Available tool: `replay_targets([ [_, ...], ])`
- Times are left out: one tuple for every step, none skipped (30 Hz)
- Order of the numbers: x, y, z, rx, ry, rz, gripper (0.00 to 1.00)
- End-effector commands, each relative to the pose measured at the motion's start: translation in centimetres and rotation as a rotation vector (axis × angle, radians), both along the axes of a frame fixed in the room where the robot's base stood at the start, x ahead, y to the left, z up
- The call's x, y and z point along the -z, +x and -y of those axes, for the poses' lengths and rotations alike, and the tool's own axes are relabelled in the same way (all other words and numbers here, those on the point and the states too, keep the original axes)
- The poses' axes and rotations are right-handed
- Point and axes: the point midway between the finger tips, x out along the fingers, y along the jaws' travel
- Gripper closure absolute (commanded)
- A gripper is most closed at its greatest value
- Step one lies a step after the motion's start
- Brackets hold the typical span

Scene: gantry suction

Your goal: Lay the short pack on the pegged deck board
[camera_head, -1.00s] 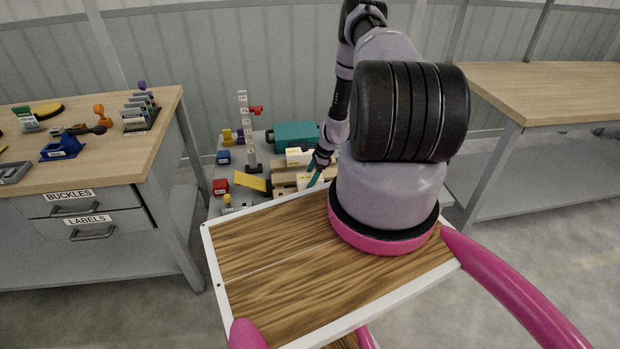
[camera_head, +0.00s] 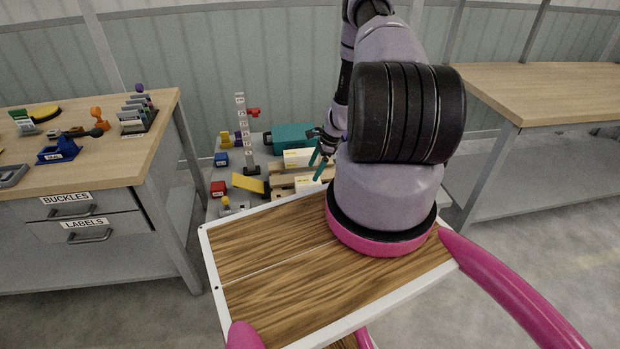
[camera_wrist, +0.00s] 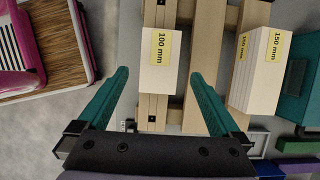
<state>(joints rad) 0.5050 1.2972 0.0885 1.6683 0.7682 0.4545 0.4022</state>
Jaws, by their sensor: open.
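The short pack (camera_wrist: 158,66), a white block labelled 100 mm, lies on the nearest board (camera_wrist: 154,112) of a wooden pallet. That board has dark round marks on both sides of the pack; I cannot tell if they are pegs. The pack also shows in the head view (camera_head: 308,183). My gripper (camera_wrist: 160,74) is open and empty, its teal fingers apart on either side of the pack in the wrist view. In the head view my gripper (camera_head: 319,157) shows above the pallet. A longer white pack (camera_wrist: 258,70), labelled 150 mm, lies on the far board.
A teal box (camera_head: 294,136) stands behind the pallet. Red (camera_head: 218,188) and blue (camera_head: 221,159) blocks, a yellow sloped piece (camera_head: 248,183) and a labelled post (camera_head: 241,130) stand to its left. Workbenches flank the area on left (camera_head: 90,145) and right (camera_head: 545,95).

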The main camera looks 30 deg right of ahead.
Motion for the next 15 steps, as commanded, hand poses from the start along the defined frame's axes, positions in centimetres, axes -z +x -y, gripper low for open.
replay_targets([
  [-0.9, -0.1, 0.4, 0.0, -0.002, 0.002, 0.0],
  [-1.4, -0.1, 0.6, 0.0, -0.003, 0.002, 0.0],
  [-1.9, -0.2, 0.8, -0.001, -0.002, 0.001, 0.0],
  [-2.2, -0.2, 0.9, -0.001, -0.001, 0.001, 0.0],
  [-2.5, -0.3, 1.1, -0.001, -0.001, 0.001, 0.0],
  [-2.9, -0.3, 1.2, -0.001, -0.001, 0.001, 0.0],
  [-3.0, -0.3, 1.2, -0.001, -0.001, 0.0, 0.0],
  [-3.2, -0.4, 1.3, -0.001, -0.001, 0.0, 0.0],
  [-3.3, -0.4, 1.3, 0.0, -0.001, -0.001, 0.0],
  [-3.4, -0.4, 1.3, 0.0, -0.001, -0.001, 0.0],
  [-3.4, -0.4, 1.4, 0.0, -0.001, -0.001, 0.0],
  [-3.4, -0.4, 1.4, 0.0, 0.0, -0.001, 0.0],
  [-3.4, -0.4, 1.4, 0.0, 0.0, -0.001, 0.0],
  [-3.4, -0.4, 1.4, 0.0, 0.0, -0.001, 0.0],
  [-3.4, -0.4, 1.4, 0.0, 0.0, -0.001, 0.0],
])
